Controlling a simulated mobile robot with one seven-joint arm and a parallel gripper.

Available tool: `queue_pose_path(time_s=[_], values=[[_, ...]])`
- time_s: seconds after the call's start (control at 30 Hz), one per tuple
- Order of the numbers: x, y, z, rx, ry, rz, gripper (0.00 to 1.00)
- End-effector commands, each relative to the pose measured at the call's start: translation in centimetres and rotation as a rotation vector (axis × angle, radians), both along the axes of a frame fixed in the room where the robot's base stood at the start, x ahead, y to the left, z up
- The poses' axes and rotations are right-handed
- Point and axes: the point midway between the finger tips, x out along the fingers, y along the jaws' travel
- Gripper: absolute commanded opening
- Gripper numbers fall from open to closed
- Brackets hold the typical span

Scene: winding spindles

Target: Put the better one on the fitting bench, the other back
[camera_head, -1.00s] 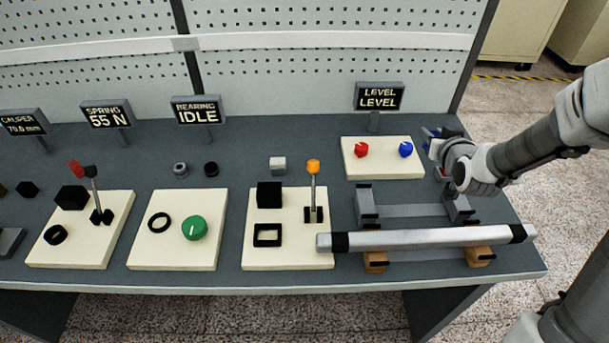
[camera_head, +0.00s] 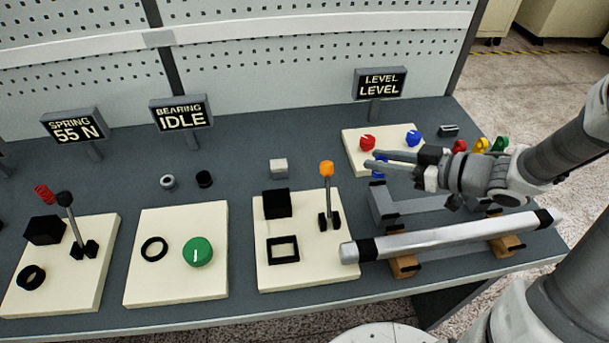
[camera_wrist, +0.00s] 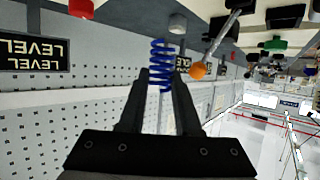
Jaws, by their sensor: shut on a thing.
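My gripper (camera_head: 372,164) is shut on a blue spring (camera_wrist: 161,65), which stands upright in the wrist view between the two fingertips. In the head view the gripper reaches leftward, above the panel with the red and blue knobs, and the spring (camera_head: 379,171) shows only in part. A red coil (camera_head: 44,193), seemingly a second spring, stands on the black block of the panel at the far left. The sign (camera_head: 75,127) behind it reads SPRING 55 N. I cannot tell which surface is the fitting bench.
A grey roller (camera_head: 450,237) with black bands lies across wooden blocks at the front right. An orange-knobbed lever (camera_head: 327,170) stands left of my gripper. A green knob (camera_head: 198,251) sits on the panel before the BEARING IDLE sign (camera_head: 181,113). Red, yellow and green pieces (camera_head: 480,145) stand behind my wrist.

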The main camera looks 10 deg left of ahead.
Motion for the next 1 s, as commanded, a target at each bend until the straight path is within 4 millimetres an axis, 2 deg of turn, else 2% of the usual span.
queue_pose_path(time_s=[0.07,0.17,0.4,0.6,0.83,1.0], values=[[-0.2,0.2,-0.5,0.000,0.001,0.015,0.00],[0.7,0.9,-1.5,0.001,0.002,0.023,0.00],[5.3,4.0,-4.8,0.001,0.000,0.023,0.00],[8.3,5.9,-6.8,0.000,0.000,0.020,0.00],[9.2,6.5,-7.8,-0.001,0.000,0.017,0.00],[9.2,6.5,-10.4,0.001,0.003,0.016,0.00]])
